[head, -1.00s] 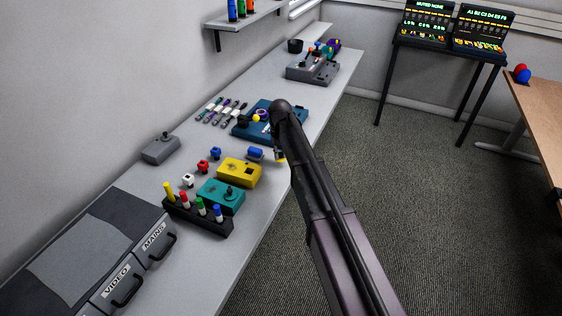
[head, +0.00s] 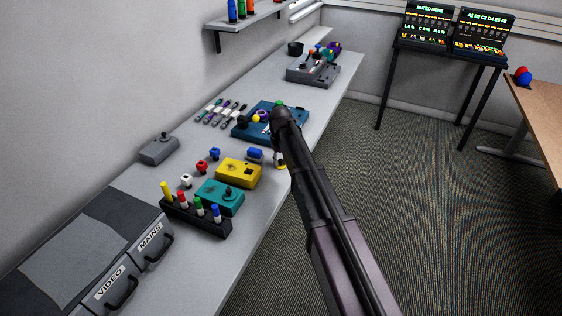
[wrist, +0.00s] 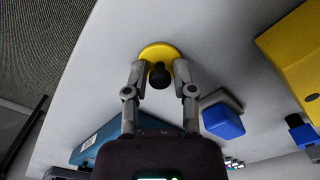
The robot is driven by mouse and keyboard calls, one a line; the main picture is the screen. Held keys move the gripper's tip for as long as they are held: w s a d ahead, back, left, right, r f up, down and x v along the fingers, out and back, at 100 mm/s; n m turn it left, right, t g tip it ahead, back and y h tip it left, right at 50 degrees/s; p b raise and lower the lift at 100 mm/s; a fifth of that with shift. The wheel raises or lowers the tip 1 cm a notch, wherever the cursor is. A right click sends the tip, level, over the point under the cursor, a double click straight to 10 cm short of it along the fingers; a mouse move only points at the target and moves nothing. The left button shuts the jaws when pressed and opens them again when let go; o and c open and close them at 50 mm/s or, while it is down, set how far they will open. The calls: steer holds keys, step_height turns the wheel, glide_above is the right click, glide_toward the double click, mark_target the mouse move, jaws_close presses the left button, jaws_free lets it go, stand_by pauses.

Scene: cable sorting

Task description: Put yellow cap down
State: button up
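The yellow cap (wrist: 158,49) is a round yellow disc with a black knob (wrist: 159,77). In the wrist view it lies against the grey bench top. My gripper's (wrist: 160,70) two grey fingers stand either side of the knob, with what looks like a narrow gap on each side. In the head view my gripper (head: 278,157) points down at the bench's right edge, and a bit of the yellow cap (head: 281,166) shows below it. The cap's underside is hidden.
A blue block (head: 255,154) and a yellow box (head: 239,172) stand close to the left of my gripper. A teal board (head: 245,130) lies behind it. The bench edge and open floor (head: 400,230) are to the right.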

mark_target(281, 160)
steer(key=shift+o, duration=0.4)
steer(key=shift+r, duration=0.15)
step_height(281, 160, up, 12)
steer(key=p, duration=1.2)
steer(key=shift+d, duration=0.1)
stand_by(0.6)
steer(key=s+d+m, duration=0.5)
steer(key=s+d, duration=1.8)
steer(key=s, duration=0.3)
